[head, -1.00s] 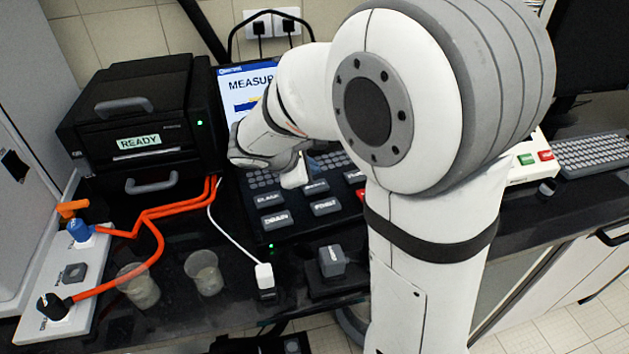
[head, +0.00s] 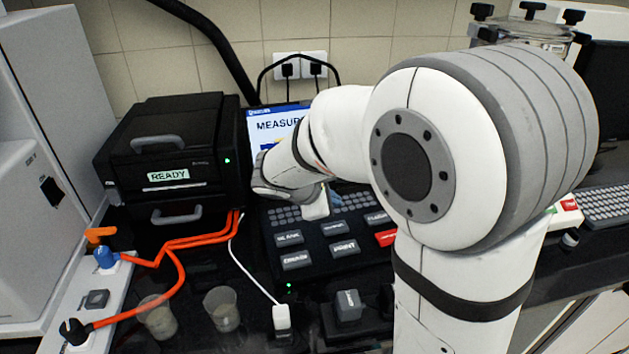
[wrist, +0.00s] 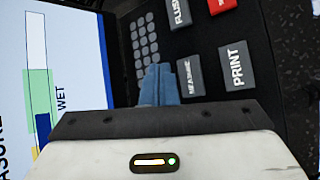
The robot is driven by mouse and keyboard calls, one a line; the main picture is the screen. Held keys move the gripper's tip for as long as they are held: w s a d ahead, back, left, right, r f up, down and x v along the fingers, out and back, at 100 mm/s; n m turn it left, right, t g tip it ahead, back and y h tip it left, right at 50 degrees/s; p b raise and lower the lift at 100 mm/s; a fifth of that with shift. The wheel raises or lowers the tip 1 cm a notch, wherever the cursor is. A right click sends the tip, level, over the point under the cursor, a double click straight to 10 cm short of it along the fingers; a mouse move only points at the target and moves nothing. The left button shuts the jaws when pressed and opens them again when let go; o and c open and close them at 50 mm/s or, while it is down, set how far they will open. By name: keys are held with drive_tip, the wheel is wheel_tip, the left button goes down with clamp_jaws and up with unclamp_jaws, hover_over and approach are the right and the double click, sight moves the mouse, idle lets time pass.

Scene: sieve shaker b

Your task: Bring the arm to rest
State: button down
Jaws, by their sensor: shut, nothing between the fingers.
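My gripper shows in the wrist view (wrist: 158,84), its blue fingers shut together with nothing between them. It is over the black keypad console, which shows in the head view (head: 300,262), close to the small round keys and the MEASURE key (wrist: 190,77). The PRINT key (wrist: 237,66) is to its right in the wrist view. I cannot tell whether the fingertips touch the panel. In the head view my arm is bent over the console and hides part of its screen (head: 275,122); the fingertips are hard to make out there.
A black READY unit (head: 170,145) stands left of the console. Orange tubes (head: 178,290) run to a white valve panel (head: 88,290). Two clear beakers, one nearer the console (head: 222,310), and a white plug (head: 282,318) stand in front. A keyboard (head: 608,205) is at right.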

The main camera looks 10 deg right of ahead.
drive_tip(key=s+d+m+g+y, duration=0.1)
drive_tip(key=s+m+y, duration=0.6)
drive_tip(key=s+m, duration=0.9)
drive_tip(key=s+r+g, duration=0.1)
drive_tip(key=s, duration=0.3)
drive_tip(key=shift+s+g, duration=0.35)
drive_tip(key=shift+g, duration=0.05)
